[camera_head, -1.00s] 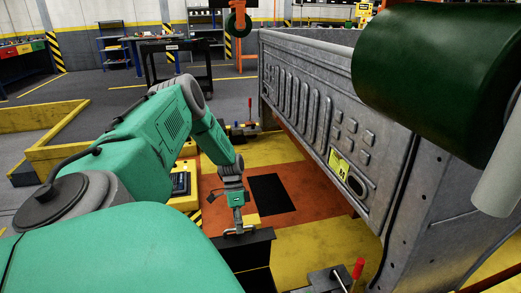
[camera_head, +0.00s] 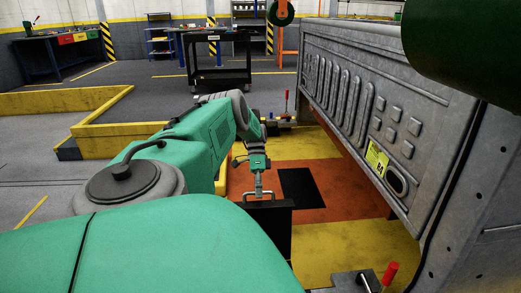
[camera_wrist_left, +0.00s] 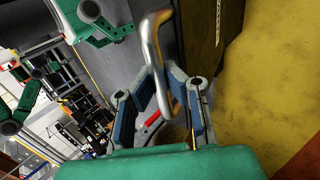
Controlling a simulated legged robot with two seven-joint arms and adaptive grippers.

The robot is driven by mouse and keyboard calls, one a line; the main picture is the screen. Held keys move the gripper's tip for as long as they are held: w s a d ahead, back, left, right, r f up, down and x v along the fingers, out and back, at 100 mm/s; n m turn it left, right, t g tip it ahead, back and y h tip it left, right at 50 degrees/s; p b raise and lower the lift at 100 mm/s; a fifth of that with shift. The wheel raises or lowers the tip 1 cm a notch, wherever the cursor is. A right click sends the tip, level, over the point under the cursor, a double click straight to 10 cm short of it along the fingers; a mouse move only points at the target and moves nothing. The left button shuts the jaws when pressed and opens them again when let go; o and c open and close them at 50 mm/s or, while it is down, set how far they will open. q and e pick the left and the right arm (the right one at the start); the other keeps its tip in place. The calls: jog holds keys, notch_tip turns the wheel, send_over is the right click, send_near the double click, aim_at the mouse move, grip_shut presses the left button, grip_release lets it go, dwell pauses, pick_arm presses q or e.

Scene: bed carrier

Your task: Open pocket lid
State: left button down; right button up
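A dark, flat lid (camera_head: 277,228) shows below my left gripper in the head view, standing above the orange and yellow floor. A bent metal handle (camera_head: 259,196) is at its top edge. My left gripper (camera_head: 259,178) points down at this handle. In the left wrist view the shiny handle (camera_wrist_left: 152,45) runs between the two fingers of my left gripper (camera_wrist_left: 163,78), whose tips close in on it from both sides. The pocket beneath the lid is hidden. My right gripper does not show.
A large grey metal bed side (camera_head: 385,115) with a yellow label stands close on the right. A red-handled lever (camera_head: 390,273) is at the bottom right. A yellow barrier (camera_head: 110,140) and black cart (camera_head: 218,65) are to the left and behind. Grey floor is open at far left.

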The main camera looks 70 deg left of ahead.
pick_arm(q)
jog(key=shift+a+f, duration=0.1)
jog(key=shift+a, duration=0.25)
dwell(0.3)
jog(key=c, duration=1.6)
grip_release()
jog(key=shift+w, duration=0.1)
jog(key=shift+a+r, duration=0.1)
jog(key=shift+r, duration=4.8)
